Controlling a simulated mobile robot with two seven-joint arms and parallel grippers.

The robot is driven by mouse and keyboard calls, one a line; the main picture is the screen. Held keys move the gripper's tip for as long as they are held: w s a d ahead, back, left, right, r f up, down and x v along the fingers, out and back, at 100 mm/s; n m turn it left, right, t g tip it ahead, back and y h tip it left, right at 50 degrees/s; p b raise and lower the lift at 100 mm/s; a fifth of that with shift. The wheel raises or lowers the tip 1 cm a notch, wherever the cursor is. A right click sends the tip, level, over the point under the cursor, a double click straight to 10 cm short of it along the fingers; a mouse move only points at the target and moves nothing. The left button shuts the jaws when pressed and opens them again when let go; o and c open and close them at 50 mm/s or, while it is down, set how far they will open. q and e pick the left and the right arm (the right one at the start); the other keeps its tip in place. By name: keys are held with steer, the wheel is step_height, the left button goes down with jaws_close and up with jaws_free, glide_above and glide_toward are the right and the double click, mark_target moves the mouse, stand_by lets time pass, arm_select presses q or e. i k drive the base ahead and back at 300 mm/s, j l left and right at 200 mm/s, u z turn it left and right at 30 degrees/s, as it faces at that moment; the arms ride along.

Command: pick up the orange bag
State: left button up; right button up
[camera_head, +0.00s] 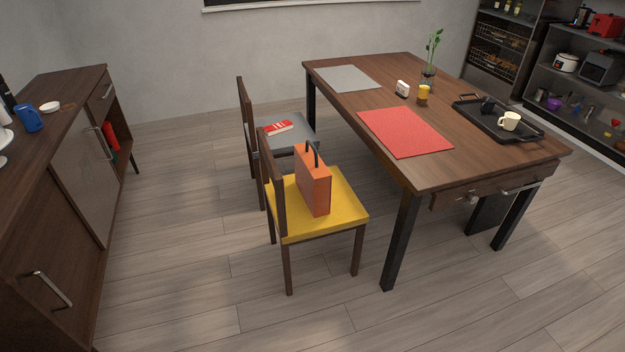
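The orange bag (314,187) stands upright on the yellow seat of the nearer chair (342,208), in the middle of the head view. It is box-shaped, with dark handles (313,152) standing up from its top. The chair's dark backrest is to the left of the bag, and the table is to its right. Neither of my grippers shows in this view.
The wooden table (456,168) holds a red mat, a grey mat and a black tray (487,127). A second chair (288,130) with a red book stands behind. A sideboard (58,160) is at left. The front floor (240,310) is clear.

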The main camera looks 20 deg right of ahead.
mark_target(314, 178)
steer(key=i+j+z, duration=0.1)
steer(key=z, duration=0.35)
steer(key=i+j+z, duration=0.25)
steer(key=z, duration=0.2)
steer(key=i+j+z, duration=0.15)
steer(key=j, duration=0.25)
steer(key=i+j+z, duration=0.2)
steer(key=i+j, duration=0.3)
steer(key=j, duration=0.2)
steer(key=i+j, duration=0.15)
steer(key=j, duration=0.15)
steer(key=i+j+z, duration=0.1)
steer(key=j, duration=0.25)
